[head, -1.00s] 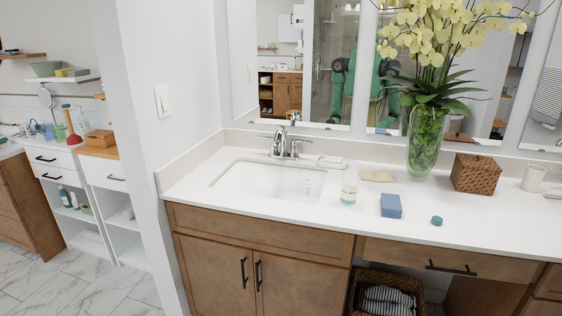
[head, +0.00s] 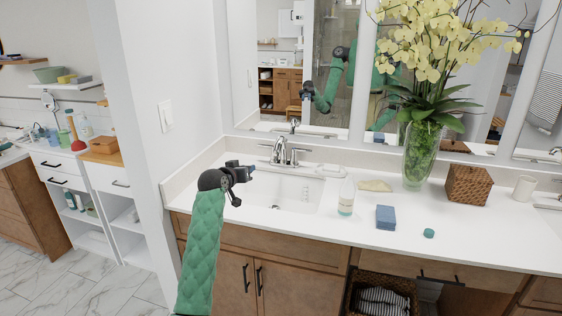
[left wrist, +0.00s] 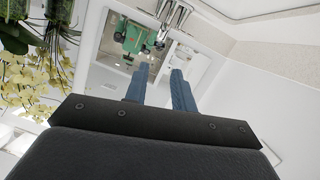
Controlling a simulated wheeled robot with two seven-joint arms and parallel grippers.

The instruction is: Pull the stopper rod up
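The chrome faucet (head: 285,152) stands at the back rim of the white sink (head: 280,190). It also shows at the top of the left wrist view (left wrist: 172,14). I cannot pick out the stopper rod from the faucet's chrome parts. My left gripper (head: 250,172) is over the left side of the sink, in front of the faucet and apart from it. In the left wrist view its two blue fingers (left wrist: 157,82) are spread, with nothing between them. My right gripper is not in view.
A soap bottle (head: 346,196), a blue block (head: 386,217), a small teal item (head: 429,233), a wicker box (head: 468,184) and a glass vase (head: 420,155) of yellow orchids stand on the counter right of the sink. A mirror (head: 290,60) rises behind. A wall (head: 165,110) borders the left side.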

